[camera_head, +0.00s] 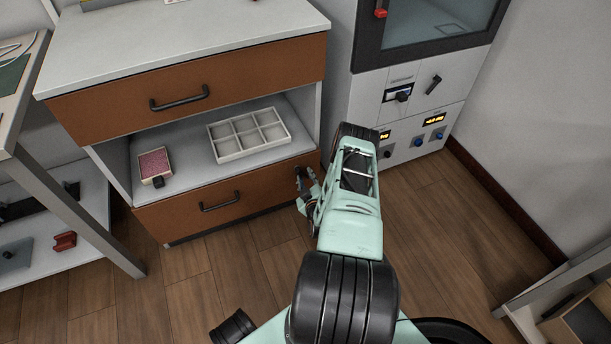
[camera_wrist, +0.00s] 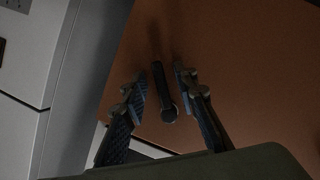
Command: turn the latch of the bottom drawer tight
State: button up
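The bottom drawer (camera_head: 260,192) has a brown front with a dark bar handle (camera_head: 220,203) and looks closed. My gripper (camera_head: 305,187) is at the right end of this front. In the wrist view, a slim dark latch (camera_wrist: 164,95) with a rounded end stands out against the brown drawer front (camera_wrist: 240,75). My gripper's two fingers (camera_wrist: 162,86) are open on either side of the latch, with a gap visible on both sides. In the head view I cannot make out the latch by my gripper.
An open shelf above the drawer holds a white divided tray (camera_head: 249,136) and a small box of pink material (camera_head: 154,165). An upper drawer (camera_head: 190,90) is above that. A white cabinet with knobs (camera_head: 415,110) stands at right. A metal-legged table (camera_head: 75,205) stands left.

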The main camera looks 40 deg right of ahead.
aim_at(289, 177)
jog(key=shift+c, duration=0.3)
grip_shut()
jog(key=a+m+y, duration=0.1)
jog(key=m, duration=0.1)
jog(key=a+m+y, duration=0.1)
jog(key=m+y, duration=0.1)
jog(key=m, duration=0.1)
jog(key=a+m+t+y, duration=0.1)
jog(key=m+y, duration=0.1)
jog(key=shift+w+a+f, duration=0.15)
jog(key=shift+w+f, duration=0.1)
jog(key=shift+w, duration=0.1)
jog(key=shift+w+a+r+m+t+y, duration=0.15)
jog(key=shift+a+m+y, duration=0.1)
jog(key=shift+m+y, duration=0.25)
jog(key=shift+a+r+m+t+y, duration=0.15)
jog(key=shift+a+m+y, duration=0.15)
jog(key=shift+m, duration=0.4)
